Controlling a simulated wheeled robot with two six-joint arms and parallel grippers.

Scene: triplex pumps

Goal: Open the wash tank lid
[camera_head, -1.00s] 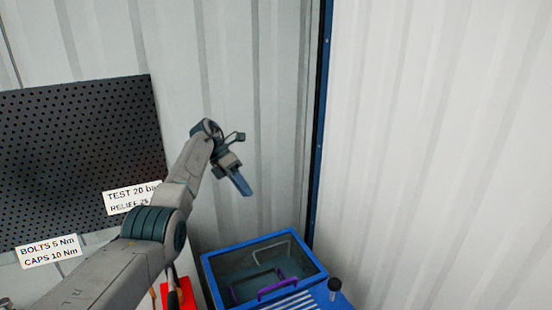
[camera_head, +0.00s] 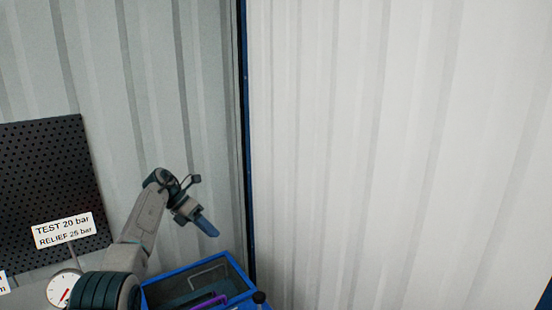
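The wash tank (camera_head: 240,271) is a blue-rimmed box at the bottom of the view, cut off by the lower edge. A purple handle (camera_head: 208,302) shows at its front, and a grey bent bar shows within the rim. I cannot clearly tell the lid's position. My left gripper (camera_head: 207,227) is above the tank, apart from it, pointing down and to the right. Its fingers look like one blue-grey shape, so I cannot tell if they are open or shut. My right gripper is not in view.
A black pegboard (camera_head: 45,180) hangs on the left wall with a white "TEST 20 bar" sign (camera_head: 64,230). A round gauge (camera_head: 62,289) stands below it. A dark-capped knob (camera_head: 259,297) is beside the tank. Corrugated walls meet behind the tank; the right side is bare wall.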

